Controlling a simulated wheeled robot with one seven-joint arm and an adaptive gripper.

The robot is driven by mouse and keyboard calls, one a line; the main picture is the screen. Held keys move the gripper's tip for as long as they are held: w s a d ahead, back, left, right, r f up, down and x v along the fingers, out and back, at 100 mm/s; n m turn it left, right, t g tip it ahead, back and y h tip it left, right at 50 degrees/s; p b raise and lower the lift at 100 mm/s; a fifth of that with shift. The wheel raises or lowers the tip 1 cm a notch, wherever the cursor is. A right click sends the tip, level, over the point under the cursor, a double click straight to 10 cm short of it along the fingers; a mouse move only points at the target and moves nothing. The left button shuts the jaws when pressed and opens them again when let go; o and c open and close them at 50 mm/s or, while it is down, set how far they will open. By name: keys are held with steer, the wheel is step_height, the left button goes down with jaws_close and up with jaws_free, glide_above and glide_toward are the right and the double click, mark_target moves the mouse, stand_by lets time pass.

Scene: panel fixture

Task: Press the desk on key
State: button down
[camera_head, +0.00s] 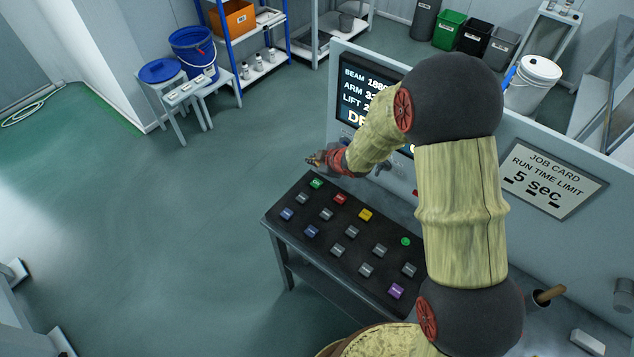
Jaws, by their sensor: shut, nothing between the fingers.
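The dark desk (292,243) carries several small square keys with labels too small to read for certain. A green key (316,183) sits at its far left corner, beside a red key (339,198) and a yellow key (365,215). A round green button or lamp (405,241) is farther right. I cannot tell for certain which is the desk on key. My gripper (312,160) is shut and empty, just beyond the green key in the picture. It appears to be above the desk's far left corner, apart from the keys.
A panel with a lit screen (352,98) stands behind the desk, partly hidden by my arm. A job card (553,184) reads "RUN TIME LIMIT 5 sec". A purple key (396,290) is near the desk's right end. The floor to the left is clear.

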mark_target(315, 184)
step_height(315, 184, down, 9)
steer(key=b, duration=0.7)
steer(key=shift+r+b, duration=0.1)
steer(key=shift+b, duration=0.3)
stand_by(1.2)
steer(key=shift+f+b, duration=0.3)
steer(key=shift+f, duration=0.15)
steer(key=shift+f+b, duration=0.35)
steer(key=shift+f, duration=0.1)
stand_by(0.5)
stand_by(0.3)
steer(key=shift+r+p, duration=0.8)
steer(key=shift+r, duration=0.1)
